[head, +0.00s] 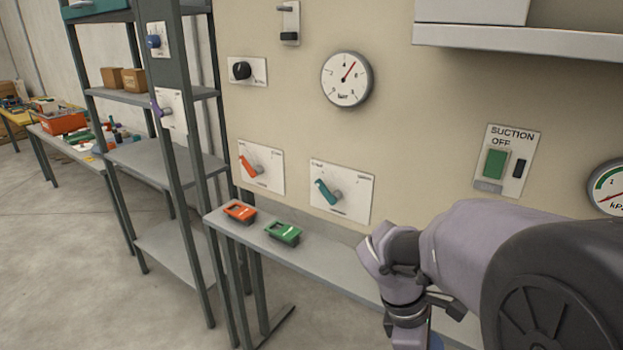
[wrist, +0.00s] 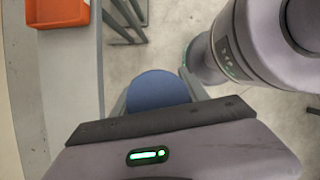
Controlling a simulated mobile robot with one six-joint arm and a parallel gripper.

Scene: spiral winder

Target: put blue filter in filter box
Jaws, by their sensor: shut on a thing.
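The blue filter (wrist: 158,92) is a round blue piece seen between the fingers of my gripper (wrist: 157,104) in the wrist view. The gripper is shut on it and holds it over the floor, beside the edge of a grey surface. In the head view my gripper (head: 425,312) is at the bottom, right of centre, with a bit of blue (head: 436,342) at the frame edge. An orange open box (wrist: 58,12) is at the top left of the wrist view, cut by the frame. I cannot tell if it is the filter box.
A narrow grey bench (head: 340,264) runs along the panel wall, with an orange piece (head: 239,211) and a green piece (head: 283,233) on it. Grey shelving (head: 165,160) stands to the left. Farther left, a table holds a red-orange bin (head: 62,122). The floor between is open.

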